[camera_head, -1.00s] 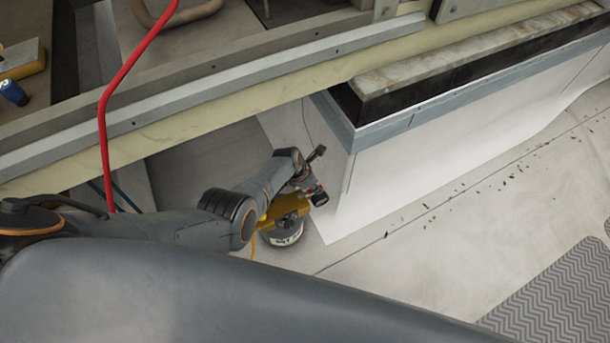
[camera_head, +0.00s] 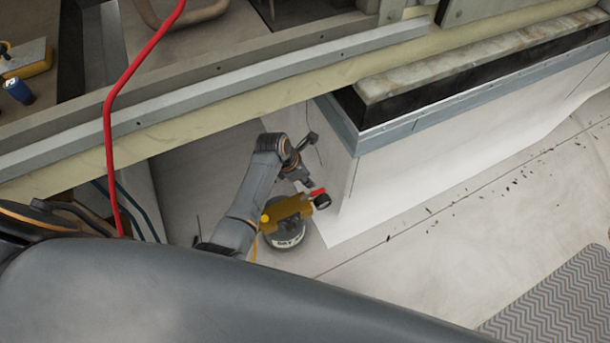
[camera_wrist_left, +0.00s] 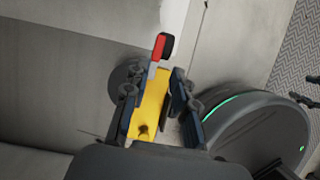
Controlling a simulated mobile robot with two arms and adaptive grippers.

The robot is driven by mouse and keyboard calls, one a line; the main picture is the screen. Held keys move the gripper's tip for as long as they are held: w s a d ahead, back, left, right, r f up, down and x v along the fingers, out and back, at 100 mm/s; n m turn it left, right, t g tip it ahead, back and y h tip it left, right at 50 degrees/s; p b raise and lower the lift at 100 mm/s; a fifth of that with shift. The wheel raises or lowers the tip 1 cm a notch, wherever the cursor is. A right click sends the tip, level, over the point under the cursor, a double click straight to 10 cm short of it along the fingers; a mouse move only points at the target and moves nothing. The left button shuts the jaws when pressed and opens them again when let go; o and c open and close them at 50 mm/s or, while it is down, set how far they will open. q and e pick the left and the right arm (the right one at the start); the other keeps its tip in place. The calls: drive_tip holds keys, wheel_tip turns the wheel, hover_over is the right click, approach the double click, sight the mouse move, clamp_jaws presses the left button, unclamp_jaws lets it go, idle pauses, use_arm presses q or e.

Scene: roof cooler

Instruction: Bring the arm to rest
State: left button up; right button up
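My left gripper (camera_head: 303,178) hangs over a tool with a yellow handle (camera_head: 288,208) and a round dark base (camera_head: 286,235) standing on the pale floor. A red and black knob (camera_head: 321,198) sticks out at the handle's right end. In the left wrist view the open fingers (camera_wrist_left: 155,100) flank the yellow handle (camera_wrist_left: 149,108), with a gap on the right side. Whether the left finger touches it I cannot tell. The knob (camera_wrist_left: 161,47) shows beyond the fingertips.
A white-sided curb (camera_head: 440,160) rises just right of the arm. A wooden beam (camera_head: 220,105) and a red hose (camera_head: 107,130) run behind it. Dark debris and a grey mat (camera_head: 560,300) lie on the right floor.

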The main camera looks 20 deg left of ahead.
use_arm(q)
drive_tip(key=shift+s+a+r, duration=0.1)
drive_tip(key=shift+s+r, duration=0.05)
drive_tip(key=shift+r, duration=0.25)
idle(0.3)
